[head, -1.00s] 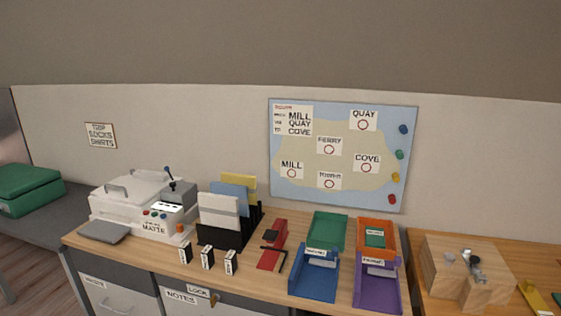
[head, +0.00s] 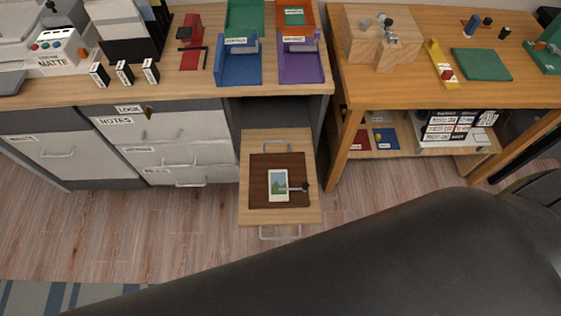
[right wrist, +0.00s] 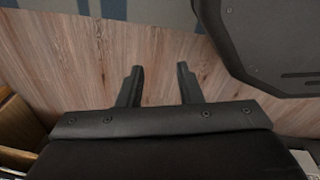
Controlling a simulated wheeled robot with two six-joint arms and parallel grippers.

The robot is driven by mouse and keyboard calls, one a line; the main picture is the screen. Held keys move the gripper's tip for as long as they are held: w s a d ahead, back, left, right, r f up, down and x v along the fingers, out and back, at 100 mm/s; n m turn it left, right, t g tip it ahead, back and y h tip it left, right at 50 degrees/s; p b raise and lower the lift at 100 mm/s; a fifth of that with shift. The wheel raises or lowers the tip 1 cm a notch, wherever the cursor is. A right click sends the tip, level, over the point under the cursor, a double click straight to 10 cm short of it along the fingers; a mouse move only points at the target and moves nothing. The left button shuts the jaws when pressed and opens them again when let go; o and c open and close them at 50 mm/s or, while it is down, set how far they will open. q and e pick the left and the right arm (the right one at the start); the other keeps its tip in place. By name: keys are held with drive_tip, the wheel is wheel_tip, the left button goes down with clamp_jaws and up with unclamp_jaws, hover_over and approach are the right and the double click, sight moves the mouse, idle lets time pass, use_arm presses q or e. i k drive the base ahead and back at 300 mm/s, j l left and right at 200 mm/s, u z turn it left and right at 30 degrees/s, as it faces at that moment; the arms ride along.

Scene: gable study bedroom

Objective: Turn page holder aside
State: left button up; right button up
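A brown board (head: 261,166) lies on a pulled-out wooden shelf or drawer (head: 247,218) below the desk. On it lies a small card with a green and blue picture (head: 278,185). A thin pale bar with a dark knob, which looks like the page holder (head: 300,188), reaches from the right onto the card's edge. My right gripper (right wrist: 159,72) is open and empty above the wood floor in the right wrist view, with its two fingers apart. It does not show in the head view, where a dark arm link of mine crosses the bottom. My left gripper is not in view.
The desk above holds blue (head: 238,68) and purple (head: 301,67) trays. A wooden table (head: 410,87) stands right of the shelf, its leg (head: 346,145) close by. Closed drawers (head: 170,128) are on the left. Floor (head: 150,235) in front is clear.

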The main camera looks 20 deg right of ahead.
sight(306, 185)
drive_tip(key=z, duration=0.75)
